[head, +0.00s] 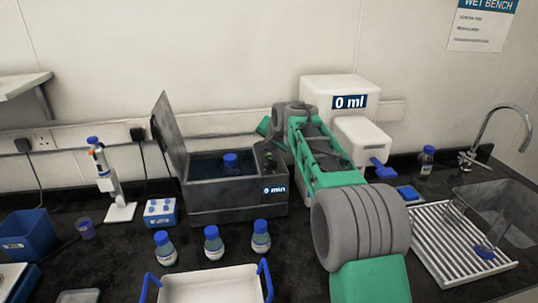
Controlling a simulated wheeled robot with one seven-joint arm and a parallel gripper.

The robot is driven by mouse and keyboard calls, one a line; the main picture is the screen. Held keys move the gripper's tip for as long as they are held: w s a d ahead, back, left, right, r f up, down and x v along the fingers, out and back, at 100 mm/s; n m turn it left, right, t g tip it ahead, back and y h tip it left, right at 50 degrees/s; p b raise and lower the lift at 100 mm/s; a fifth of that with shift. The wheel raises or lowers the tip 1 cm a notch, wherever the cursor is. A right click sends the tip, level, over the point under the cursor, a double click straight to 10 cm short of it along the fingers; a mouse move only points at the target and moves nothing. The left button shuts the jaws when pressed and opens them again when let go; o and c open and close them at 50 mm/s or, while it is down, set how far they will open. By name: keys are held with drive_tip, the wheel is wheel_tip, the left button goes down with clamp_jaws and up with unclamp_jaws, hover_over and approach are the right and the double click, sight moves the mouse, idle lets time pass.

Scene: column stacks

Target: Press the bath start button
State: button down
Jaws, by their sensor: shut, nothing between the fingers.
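The grey water bath (232,210) stands on the dark bench with its lid (170,132) raised at the left. A blue-capped bottle (230,164) stands in the bath's well. The display (275,190) at the right of the bath's front reads "0 min". My gripper (268,158) is shut and empty at the bath's top right end, above the display. No start button can be made out; my gripper and arm cover that end of the bath. I cannot tell whether the fingertips touch the bath.
Several blue-capped bottles (212,243) stand in front of the bath, behind a white tray (210,285) with blue handles. A white dispenser (340,92) reading "0 ml" stands behind my arm. A drying rack (455,250) and sink are at right.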

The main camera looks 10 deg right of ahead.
sight(269, 155)
drive_tip(key=shift+f+b, duration=0.3)
drive_tip(key=shift+f, duration=0.15)
drive_tip(key=shift+f+b, duration=0.3)
drive_tip(key=shift+f, duration=0.15)
idle(0.9)
drive_tip(key=shift+r+p, duration=0.65)
drive_tip(key=shift+r, duration=0.2)
drive_tip(key=shift+r, duration=0.1)
wheel_tip(269, 155, up, 5)
drive_tip(key=p, duration=0.4)
